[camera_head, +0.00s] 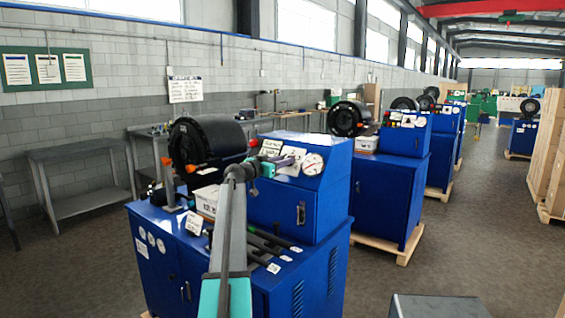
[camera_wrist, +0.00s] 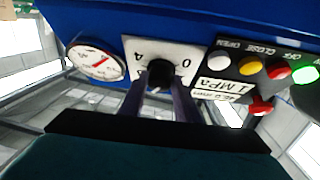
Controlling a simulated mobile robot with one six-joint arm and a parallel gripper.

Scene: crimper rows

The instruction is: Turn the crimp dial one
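The crimp dial (camera_wrist: 160,73) is a black knob on a white plate marked 4 and 0, seen upside down in the wrist view. My gripper (camera_wrist: 159,84) has its two dark fingers at the dial, one on each side. The fingertips are very close to the knob's sides; whether they press on it I cannot tell. In the head view my gripper (camera_head: 286,161) reaches the sloped control panel of the nearest blue crimper (camera_head: 297,200), and the dial is not clearly visible there.
A round gauge (camera_wrist: 95,62) sits beside the dial plate. On the other side are white, yellow, red and lit green buttons (camera_wrist: 278,70) and a red knob (camera_wrist: 260,107). Dark bars (camera_head: 262,242) lie on the crimper's lower top. More crimpers stand behind (camera_head: 402,170).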

